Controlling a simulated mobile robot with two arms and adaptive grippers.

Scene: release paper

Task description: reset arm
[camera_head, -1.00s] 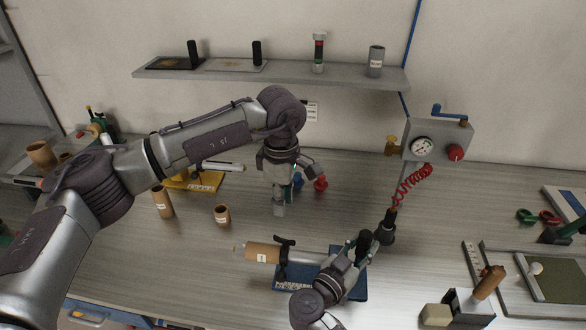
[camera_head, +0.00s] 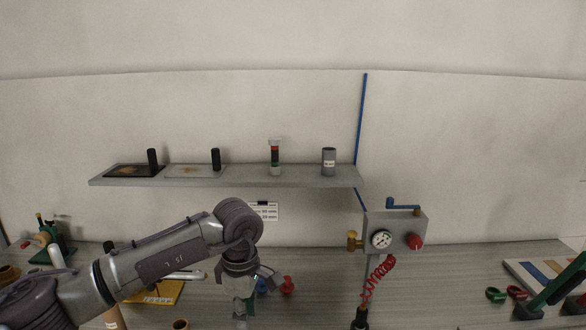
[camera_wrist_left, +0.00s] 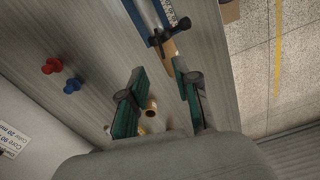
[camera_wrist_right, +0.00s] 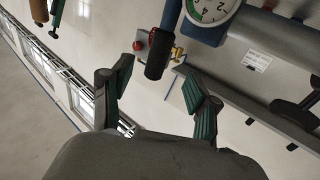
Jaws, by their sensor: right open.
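My left arm reaches in from the left in the head view, and my left gripper (camera_head: 241,308) points down over the bench, cut off by the lower edge. In the left wrist view the left gripper (camera_wrist_left: 160,72) has its green-padded fingers apart, with nothing held between them. My right gripper (camera_wrist_right: 154,67) shows only in the right wrist view. Its fingers are spread and empty, and a black cylindrical end (camera_wrist_right: 158,58) shows beyond them. My right arm is outside the head view.
A gauge box (camera_head: 396,232) with a red knob and coiled red hose stands right of centre. A grey wall shelf (camera_head: 240,180) holds plates and small cylinders. Red (camera_head: 288,286) and blue knobs lie near the left gripper. A cardboard tube (camera_wrist_left: 151,106) shows in the left wrist view.

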